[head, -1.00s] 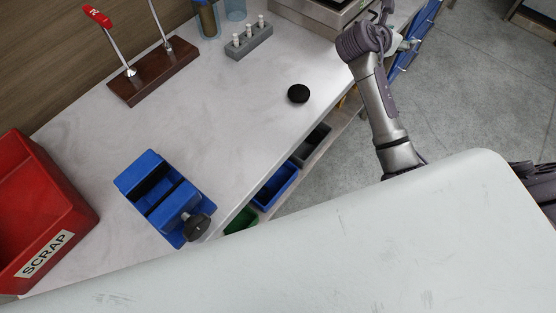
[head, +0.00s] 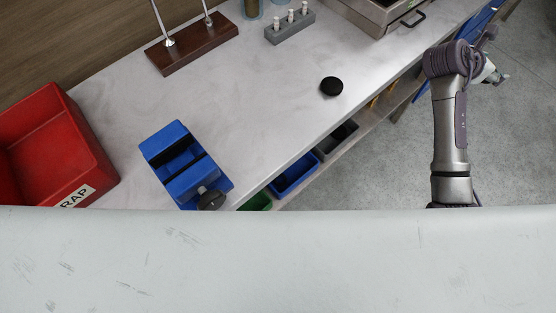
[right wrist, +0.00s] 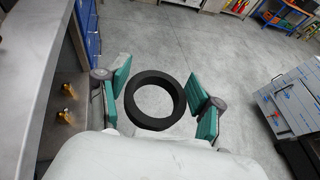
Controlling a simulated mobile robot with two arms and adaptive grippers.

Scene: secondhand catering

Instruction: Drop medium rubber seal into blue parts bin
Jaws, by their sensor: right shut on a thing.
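The rubber seal (right wrist: 150,122), a thick black ring, is between the green-padded fingers of my right gripper (right wrist: 160,80) in the right wrist view. My right gripper is shut on it, over open floor, away from the worktop. In the head view my right gripper (head: 494,74) is at the far right, small and partly hidden by its arm; the seal cannot be made out there. The blue parts bin (head: 295,176) is below the worktop's front edge, between a dark bin (head: 337,139) and a green bin (head: 259,202). My left gripper is not in view.
On the worktop (head: 260,120) are a blue vise (head: 181,160), a black disc (head: 331,86), a grey block with white pegs (head: 290,29), a wooden stand (head: 192,45) and a red scrap bin (head: 60,140). Brass fittings (right wrist: 66,90) stick out near the gripper.

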